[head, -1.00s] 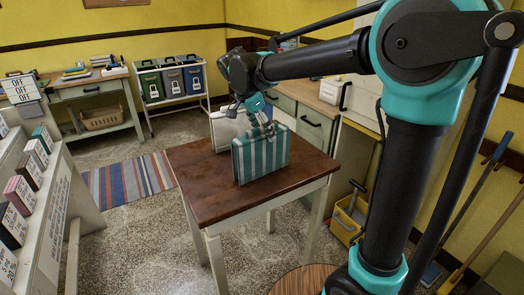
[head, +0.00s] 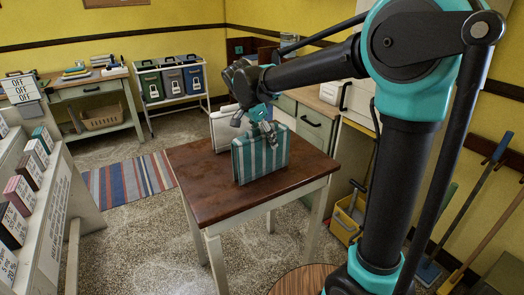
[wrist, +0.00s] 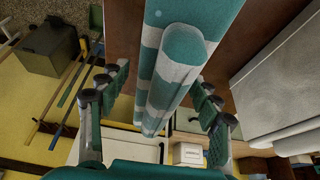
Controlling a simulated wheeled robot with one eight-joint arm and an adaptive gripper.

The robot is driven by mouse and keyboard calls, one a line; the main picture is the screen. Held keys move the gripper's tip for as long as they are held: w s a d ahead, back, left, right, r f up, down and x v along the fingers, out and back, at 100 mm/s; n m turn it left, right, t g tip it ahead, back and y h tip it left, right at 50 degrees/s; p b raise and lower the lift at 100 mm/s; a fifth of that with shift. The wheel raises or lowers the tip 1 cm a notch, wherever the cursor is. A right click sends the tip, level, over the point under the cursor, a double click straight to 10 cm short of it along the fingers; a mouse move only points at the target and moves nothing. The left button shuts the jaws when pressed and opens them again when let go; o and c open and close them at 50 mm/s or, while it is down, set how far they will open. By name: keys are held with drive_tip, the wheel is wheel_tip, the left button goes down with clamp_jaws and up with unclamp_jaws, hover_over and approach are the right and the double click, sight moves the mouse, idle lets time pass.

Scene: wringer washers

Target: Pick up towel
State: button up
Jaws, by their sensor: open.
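A teal-and-white striped folded towel (head: 262,157) stands upright on the brown-topped table (head: 205,193). In the wrist view its rounded folded edge (wrist: 180,70) fills the middle. My gripper (head: 255,122) is open just above the towel's top edge in the head view. In the wrist view the open fingers of my gripper (wrist: 164,84) lie to the left and right of the towel, with gaps on both sides. The towel's far side is hidden.
A white folded item (head: 222,130) stands close behind the towel, showing at the right in the wrist view (wrist: 280,88). A counter with drawers (head: 312,118) stands beyond the table. A yellow bucket (head: 348,217) is on the floor to the right. The tabletop's front is clear.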

drive_tip(key=shift+c, duration=0.4)
clamp_jaws()
